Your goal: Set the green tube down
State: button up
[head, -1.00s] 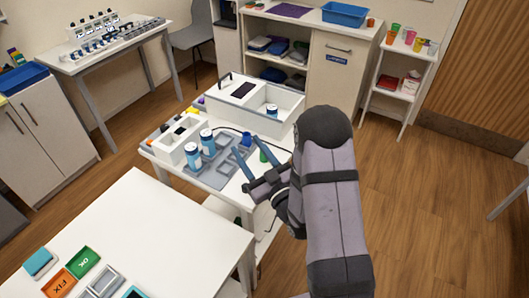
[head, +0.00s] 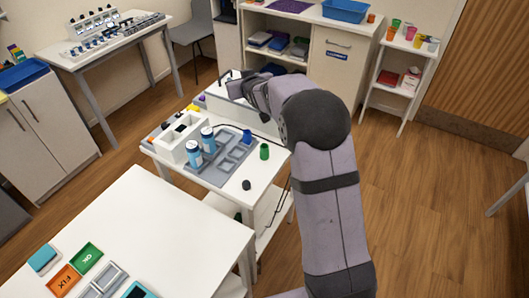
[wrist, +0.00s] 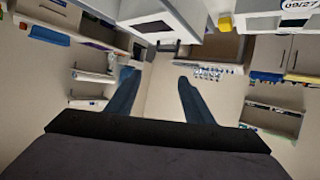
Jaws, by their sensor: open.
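The green tube (head: 264,151) stands upright on the white table, near its right edge, to the right of the grey tray (head: 222,174). It is clear of my gripper. In the head view my arm reaches over the white box behind the tube, and its fingers are hidden there. In the wrist view my gripper (wrist: 160,92) shows two blue fingers well apart with nothing between them. I do not make out the green tube in the wrist view.
Two blue-and-white bottles (head: 195,153) and a small blue item (head: 247,137) stand around the grey tray. A small black piece (head: 246,185) lies near the table's front. The white box (head: 222,108) is at the back. The front table (head: 165,230) has free room.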

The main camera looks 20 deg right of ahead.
jog(key=s+d+f+m+g+h, duration=0.1)
jog(key=s+d+f+m+g, duration=0.2)
jog(key=s+f+g, duration=0.3)
jog(key=m+g, duration=0.3)
jog(key=g, duration=0.1)
send_near(264, 147)
jog(key=f, duration=0.1)
jog(key=shift+h, duration=0.3)
jog(key=shift+s+p+x, duration=0.2)
jog(key=shift+p+x, duration=1.6)
jog(key=shift+x, duration=1.95)
jog(key=shift+a+f, duration=0.1)
jog(key=shift+a, duration=0.1)
grip_shut()
notch_tip(264, 147, up, 10)
jog(key=b, duration=0.3)
